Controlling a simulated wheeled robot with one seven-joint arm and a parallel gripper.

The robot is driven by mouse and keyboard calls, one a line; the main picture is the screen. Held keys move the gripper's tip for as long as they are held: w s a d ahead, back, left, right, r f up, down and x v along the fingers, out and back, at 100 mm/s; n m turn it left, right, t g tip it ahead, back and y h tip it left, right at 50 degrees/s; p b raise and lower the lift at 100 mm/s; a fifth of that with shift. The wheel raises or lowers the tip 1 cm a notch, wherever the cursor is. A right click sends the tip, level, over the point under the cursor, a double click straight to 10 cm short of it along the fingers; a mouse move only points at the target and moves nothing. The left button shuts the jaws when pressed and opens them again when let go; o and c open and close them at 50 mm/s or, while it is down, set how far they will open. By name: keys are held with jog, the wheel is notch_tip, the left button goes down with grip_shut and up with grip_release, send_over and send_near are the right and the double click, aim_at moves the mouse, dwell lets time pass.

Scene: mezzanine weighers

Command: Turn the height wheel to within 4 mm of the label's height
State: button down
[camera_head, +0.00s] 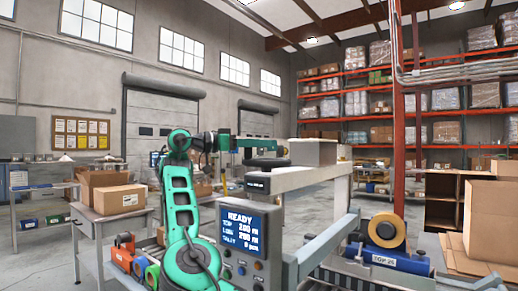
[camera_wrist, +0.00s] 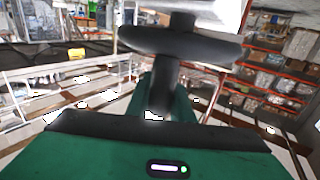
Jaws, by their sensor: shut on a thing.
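The height wheel (camera_head: 267,162) is a dark disc beside the pale machine head, below the end of my arm. In the wrist view the wheel (camera_wrist: 180,45) spans the upper middle, and a dark handle (camera_wrist: 163,85) comes from it toward me. My gripper (camera_wrist: 165,105) has its green fingers on both sides of that handle and is shut on it. In the head view my gripper (camera_head: 276,148) is small and partly merged with the wheel. A small dark readout (camera_head: 257,184) sits below the wheel; its digits are too small to read. The label itself is not clearly visible.
A control panel (camera_head: 243,233) shows READY and blurred TOP and LOW figures. A blue unit (camera_head: 390,259) marked TOP carries an orange-edged roll (camera_head: 386,230). A red post (camera_head: 398,150) stands at right. Cartons (camera_head: 120,199) lie on a table at left.

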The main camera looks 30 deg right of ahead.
jog(key=shift+w+a+f, duration=0.2)
jog(key=c, duration=1.6)
grip_release()
jog(key=shift+w, duration=0.1)
jog(key=shift+o, duration=0.2)
jog(key=shift+r, duration=0.1)
jog(key=w+a, duration=0.1)
jog(key=a, duration=0.9)
jog(key=shift+w+a, duration=0.35)
jog(key=shift+a, duration=0.05)
jog(key=shift+r, duration=0.1)
